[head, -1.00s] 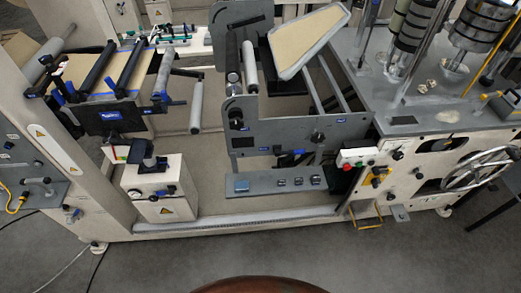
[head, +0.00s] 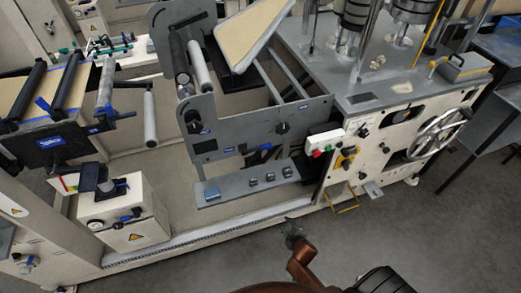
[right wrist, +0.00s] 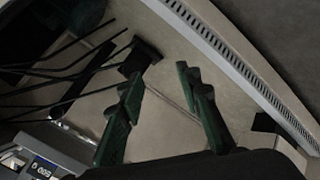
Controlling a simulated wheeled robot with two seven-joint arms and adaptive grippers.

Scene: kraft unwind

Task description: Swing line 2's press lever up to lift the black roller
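A grey side plate (head: 225,125) stands at the centre of the head view. A black roller (head: 180,62) sits on it beside a pale roller (head: 201,65). Other black rollers (head: 73,80) lie on the frame at the left, near small blue handles. The labels are too small to read, so I cannot tell which part is line 2's press lever. My right gripper (head: 290,234) is in front of the machine's base, low in the head view. In the right wrist view its two dark green fingers (right wrist: 160,78) are apart with nothing between them. My left gripper is not in view.
A grey switch panel (head: 247,182) sits below the side plate. A white box (head: 125,212) with a warning sign is at the lower left. A handwheel (head: 440,133) and yellow step (head: 343,203) are at the right. The front floor (head: 420,230) is mostly clear.

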